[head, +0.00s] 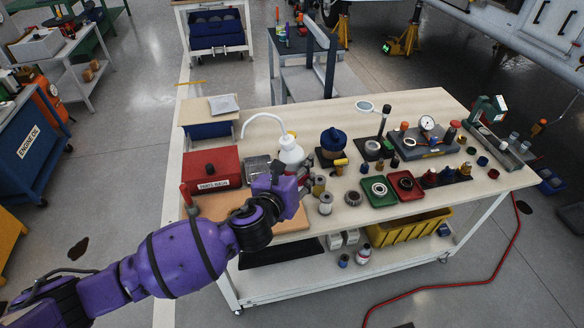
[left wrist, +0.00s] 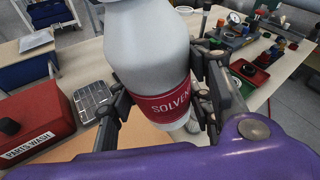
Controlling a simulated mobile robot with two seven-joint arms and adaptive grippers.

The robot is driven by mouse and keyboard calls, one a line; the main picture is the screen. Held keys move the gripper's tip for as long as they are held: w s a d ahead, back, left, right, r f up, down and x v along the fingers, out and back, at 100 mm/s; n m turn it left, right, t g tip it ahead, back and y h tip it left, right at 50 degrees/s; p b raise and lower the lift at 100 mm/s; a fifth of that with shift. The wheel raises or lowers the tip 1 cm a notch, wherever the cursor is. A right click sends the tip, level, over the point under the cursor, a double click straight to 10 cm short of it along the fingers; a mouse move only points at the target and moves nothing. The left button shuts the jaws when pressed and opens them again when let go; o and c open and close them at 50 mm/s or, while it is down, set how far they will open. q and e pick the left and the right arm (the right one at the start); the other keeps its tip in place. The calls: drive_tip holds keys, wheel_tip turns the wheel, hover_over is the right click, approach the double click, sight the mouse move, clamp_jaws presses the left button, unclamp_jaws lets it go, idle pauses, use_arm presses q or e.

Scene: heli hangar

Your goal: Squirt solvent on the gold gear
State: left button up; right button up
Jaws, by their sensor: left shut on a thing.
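The white solvent bottle (head: 291,152) has a red label and a curved spout that points left in the head view. In the left wrist view the bottle (left wrist: 150,50) fills the middle, with its "SOLVENT" label partly cut off by a finger. My left gripper (head: 286,179) is shut around the bottle, one finger on each side. The bottle is over the near left part of the workbench (head: 330,113); I cannot tell its exact height above the top. I cannot pick out the gold gear with certainty; it may be hidden behind the bottle or arm. My right gripper is not in view.
A red parts wash box (head: 212,168) and a grey gridded tray (head: 256,166) stand left of the bottle. A green tray (head: 379,190) and a red tray (head: 406,187) hold ring-shaped parts. A magnifier lamp (head: 365,106) stands behind.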

use_arm(q)
drive_tip(key=shift+w+d+f, duration=0.1)
drive_tip(key=shift+f, duration=0.1)
drive_tip(key=shift+w+d+f+b, duration=0.1)
drive_tip(key=shift+w+f+b, duration=0.05)
drive_tip(key=shift+f+b, duration=0.65)
drive_tip(key=shift+f, duration=0.45)
drive_tip(key=shift+f+b, duration=0.85)
drive_tip(key=shift+b, duration=0.1)
drive_tip(key=shift+f+b, duration=0.3)
drive_tip(key=shift+b, duration=0.05)
drive_tip(key=shift+r, duration=0.2)
